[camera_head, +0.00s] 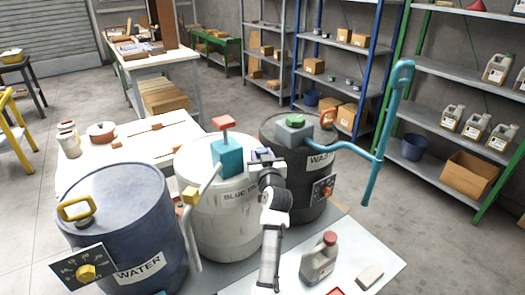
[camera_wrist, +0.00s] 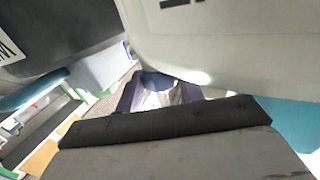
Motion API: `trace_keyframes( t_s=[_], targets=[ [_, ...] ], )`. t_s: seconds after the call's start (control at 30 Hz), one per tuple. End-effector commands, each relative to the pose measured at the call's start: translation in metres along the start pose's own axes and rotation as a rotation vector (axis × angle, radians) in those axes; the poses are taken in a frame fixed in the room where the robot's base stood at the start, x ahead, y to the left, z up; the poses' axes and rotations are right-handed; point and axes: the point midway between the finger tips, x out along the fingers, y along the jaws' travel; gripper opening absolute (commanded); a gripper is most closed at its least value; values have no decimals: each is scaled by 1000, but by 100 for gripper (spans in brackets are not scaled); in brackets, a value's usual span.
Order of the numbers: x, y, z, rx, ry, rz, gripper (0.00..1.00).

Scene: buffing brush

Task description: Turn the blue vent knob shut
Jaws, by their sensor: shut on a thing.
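The white drum (camera_head: 215,215), labelled "BLUE" with the rest of the word covered, stands in the middle of the head view. My gripper (camera_head: 264,158) is at the right side of its top, beside the teal pump box (camera_head: 227,156). In the wrist view my gripper (camera_wrist: 158,92) has its two dark fingers on either side of a small dark blue piece, the blue vent knob (camera_wrist: 156,80). The fingers are shut on it. The knob is hidden behind my gripper in the head view, so its turn angle cannot be told.
A blue water drum (camera_head: 125,225) with a yellow handle stands left, a dark waste drum (camera_head: 300,160) behind right. A teal pipe (camera_head: 372,150) sticks out right. A grey jug (camera_head: 318,262) stands on the bench (camera_head: 245,285) in front.

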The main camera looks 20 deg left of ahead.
Motion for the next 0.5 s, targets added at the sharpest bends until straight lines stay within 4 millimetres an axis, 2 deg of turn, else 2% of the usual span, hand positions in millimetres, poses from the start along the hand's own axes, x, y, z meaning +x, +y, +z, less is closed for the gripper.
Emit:
trace_keyframes(
  t_s=[0.5],
  targets=[
    [0, -2, -1, 0, 0, 136, 14]
  ],
)
